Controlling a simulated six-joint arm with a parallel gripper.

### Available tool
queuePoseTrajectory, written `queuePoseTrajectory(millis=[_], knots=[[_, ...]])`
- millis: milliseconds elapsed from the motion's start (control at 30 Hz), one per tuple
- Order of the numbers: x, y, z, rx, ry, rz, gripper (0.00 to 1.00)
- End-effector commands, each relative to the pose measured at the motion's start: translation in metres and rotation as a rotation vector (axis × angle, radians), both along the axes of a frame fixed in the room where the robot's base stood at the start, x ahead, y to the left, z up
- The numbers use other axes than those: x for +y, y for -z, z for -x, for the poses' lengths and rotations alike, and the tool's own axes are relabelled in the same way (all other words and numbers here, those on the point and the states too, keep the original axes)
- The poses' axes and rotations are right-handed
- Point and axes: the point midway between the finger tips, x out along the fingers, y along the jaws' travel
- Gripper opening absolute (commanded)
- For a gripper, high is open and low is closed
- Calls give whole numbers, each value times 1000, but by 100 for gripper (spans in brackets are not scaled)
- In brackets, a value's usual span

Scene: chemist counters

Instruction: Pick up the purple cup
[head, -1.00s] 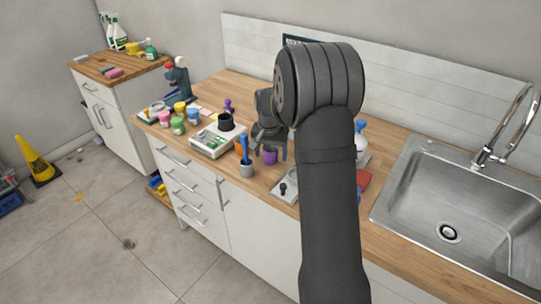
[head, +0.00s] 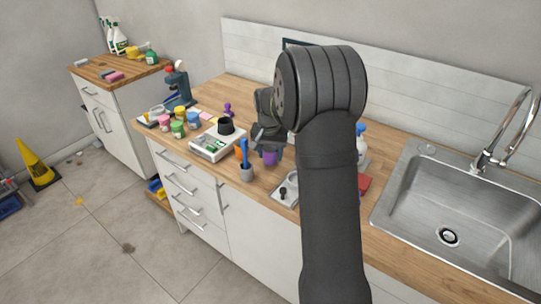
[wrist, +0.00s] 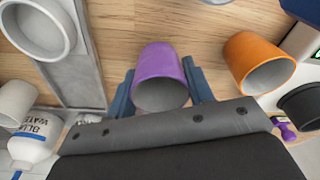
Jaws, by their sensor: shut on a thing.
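The purple cup (head: 270,158) is on the wooden counter's near side in the head view, partly covered by my gripper from above. In the wrist view the purple cup (wrist: 160,65) lies between the two blue-grey fingers of my gripper (wrist: 163,88), its open mouth facing the camera. The fingers are shut on its sides. In the head view my gripper (head: 268,143) is partly hidden by my own arm. Whether the cup's base touches the counter cannot be told.
A balance with a black cup (head: 212,143) and coloured jars (head: 178,128) lie further left. An orange cup (wrist: 258,62) is close by. A tray (head: 285,190) and the sink (head: 450,215) are to the right.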

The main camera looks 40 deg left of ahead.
Motion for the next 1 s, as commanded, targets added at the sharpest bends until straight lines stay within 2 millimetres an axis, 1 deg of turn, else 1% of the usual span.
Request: queuePoseTrajectory(millis=[267,300,600,1000], knots=[[-1,-30,0,0,1,-1,25],[-7,-32,-2,0,2,-1,25],[-43,-53,-10,1,3,0,25],[-84,-78,-20,1,2,0,25]])
